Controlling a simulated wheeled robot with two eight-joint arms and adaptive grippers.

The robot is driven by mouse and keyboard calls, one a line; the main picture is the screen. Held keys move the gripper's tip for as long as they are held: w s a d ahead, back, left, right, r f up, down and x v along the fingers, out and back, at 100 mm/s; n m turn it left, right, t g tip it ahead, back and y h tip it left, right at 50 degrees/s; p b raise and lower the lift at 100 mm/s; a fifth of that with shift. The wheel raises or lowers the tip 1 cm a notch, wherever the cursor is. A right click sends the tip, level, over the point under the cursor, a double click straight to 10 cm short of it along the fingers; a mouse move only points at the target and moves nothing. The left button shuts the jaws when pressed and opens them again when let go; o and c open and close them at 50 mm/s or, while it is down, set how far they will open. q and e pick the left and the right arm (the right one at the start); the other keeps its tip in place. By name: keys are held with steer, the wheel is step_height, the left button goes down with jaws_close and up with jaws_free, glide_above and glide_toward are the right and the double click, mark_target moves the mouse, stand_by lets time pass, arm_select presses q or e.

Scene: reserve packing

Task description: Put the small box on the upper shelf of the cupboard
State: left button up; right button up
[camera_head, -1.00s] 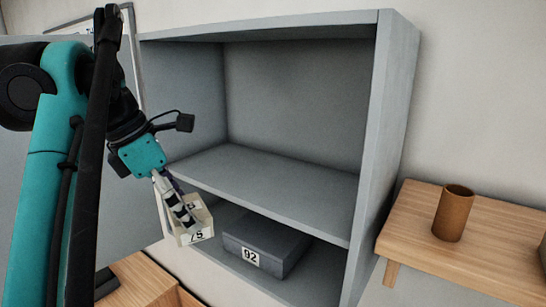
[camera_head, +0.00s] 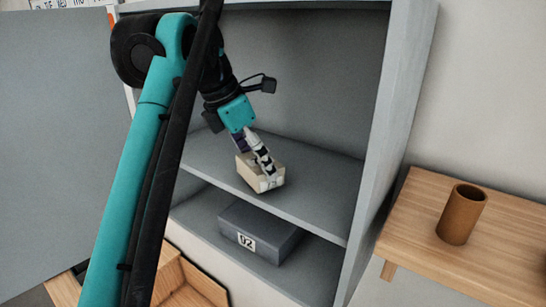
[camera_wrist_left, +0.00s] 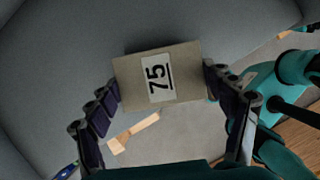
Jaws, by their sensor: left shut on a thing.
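The small box (camera_head: 246,174) is beige with a label that reads 75 in the left wrist view (camera_wrist_left: 185,76). My left gripper (camera_head: 265,166) is shut on it, with one finger at each side of the box in the left wrist view. In the head view the box shows against the front part of the upper shelf (camera_head: 320,178) of the grey cupboard (camera_head: 384,120), slightly tilted. I cannot tell whether it touches the shelf. The rest of the visible upper shelf is bare. My right gripper is not in view.
A dark grey box (camera_head: 275,233) labelled 92 lies on the lower shelf. The cupboard's right side wall bounds the shelf. A brown cup (camera_head: 462,215) stands on a wooden table (camera_head: 500,255) at right. A wooden open-topped container (camera_head: 190,286) is at the lower left.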

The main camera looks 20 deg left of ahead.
mark_target(271, 158)
arm_select(q)
steer(key=shift+w+d+r+p, duration=0.25)
steer(key=shift+w+d+p, duration=0.25)
steer(key=shift+d, duration=0.45)
steer(key=shift+w+d+f, duration=0.45)
steer(key=shift+w+f, duration=0.3)
steer(key=shift+w, duration=0.05)
steer(key=shift+w+f, duration=0.2)
steer(key=shift+f, duration=0.05)
steer(key=shift+s+a, duration=0.15)
steer(key=shift+s, duration=0.25)
steer(key=shift+f, duration=0.1)
steer(key=o, duration=1)
steer(key=shift+o, duration=0.8)
steer(key=shift+w, duration=0.2)
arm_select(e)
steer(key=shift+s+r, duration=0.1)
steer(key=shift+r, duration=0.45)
arm_select(q)
steer(key=shift+s, duration=0.1)
